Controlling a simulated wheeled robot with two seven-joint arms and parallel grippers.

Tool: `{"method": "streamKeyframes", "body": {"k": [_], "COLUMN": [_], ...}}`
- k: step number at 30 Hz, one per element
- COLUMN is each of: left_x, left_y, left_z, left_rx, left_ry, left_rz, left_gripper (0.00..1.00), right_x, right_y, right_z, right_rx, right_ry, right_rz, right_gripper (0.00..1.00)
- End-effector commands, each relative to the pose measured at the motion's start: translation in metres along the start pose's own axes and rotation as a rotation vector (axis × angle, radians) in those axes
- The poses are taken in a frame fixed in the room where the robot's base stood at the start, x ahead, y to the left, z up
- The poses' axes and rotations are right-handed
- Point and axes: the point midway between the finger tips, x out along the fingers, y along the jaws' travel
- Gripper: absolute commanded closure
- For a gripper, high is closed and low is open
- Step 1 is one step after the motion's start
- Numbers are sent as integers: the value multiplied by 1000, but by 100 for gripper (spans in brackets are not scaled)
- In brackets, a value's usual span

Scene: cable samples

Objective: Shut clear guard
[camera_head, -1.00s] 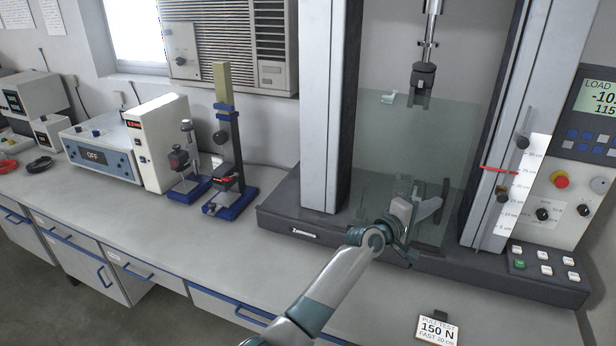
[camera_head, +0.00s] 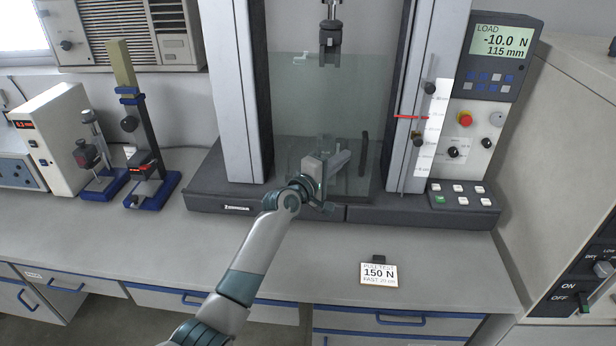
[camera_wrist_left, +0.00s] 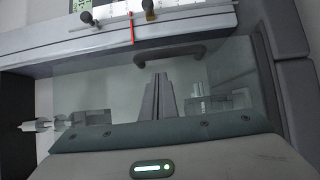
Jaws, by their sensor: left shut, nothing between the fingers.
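The clear guard (camera_head: 300,105) is a tinted see-through panel across the front of the testing machine, between its two upright columns. A dark vertical handle (camera_head: 364,152) is on its right side; the handle also shows in the left wrist view (camera_wrist_left: 170,53). My left gripper (camera_head: 343,158) is shut and empty at the lower part of the guard, just left of the handle. Its closed fingers (camera_wrist_left: 158,90) point toward the panel in the left wrist view. I cannot tell whether they touch it. My right gripper is out of view.
The machine's upper clamp (camera_head: 330,38) hangs above the guard. A control panel (camera_head: 466,140) with a red knob stands at right. A "150 N" card (camera_head: 378,274) stands on the clear bench front. Small stands (camera_head: 145,150) are at left, and a grey cabinet (camera_head: 580,170) at far right.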

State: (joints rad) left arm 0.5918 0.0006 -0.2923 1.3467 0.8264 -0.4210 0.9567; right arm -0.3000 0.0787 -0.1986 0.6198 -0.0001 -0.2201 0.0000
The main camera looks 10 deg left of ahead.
Motion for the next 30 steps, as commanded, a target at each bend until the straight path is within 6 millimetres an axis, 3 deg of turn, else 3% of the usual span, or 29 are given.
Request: {"method": "streamKeyframes", "body": {"k": [5,18,24,30], "left_x": [-8,-53,-81,-97], "left_y": [0,-2,-2,0], "left_z": [1,1,1,1], "left_rx": [0,-1,0,0], "left_ry": [-3,-2,-2,-3], "left_rz": [1,0,0,0], "left_gripper": [100,100,100,100], "right_x": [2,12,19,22], "right_y": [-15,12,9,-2], "right_z": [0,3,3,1], "right_rx": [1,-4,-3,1], "right_ry": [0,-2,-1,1], "right_rz": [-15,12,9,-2], "right_gripper": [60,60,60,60]}}
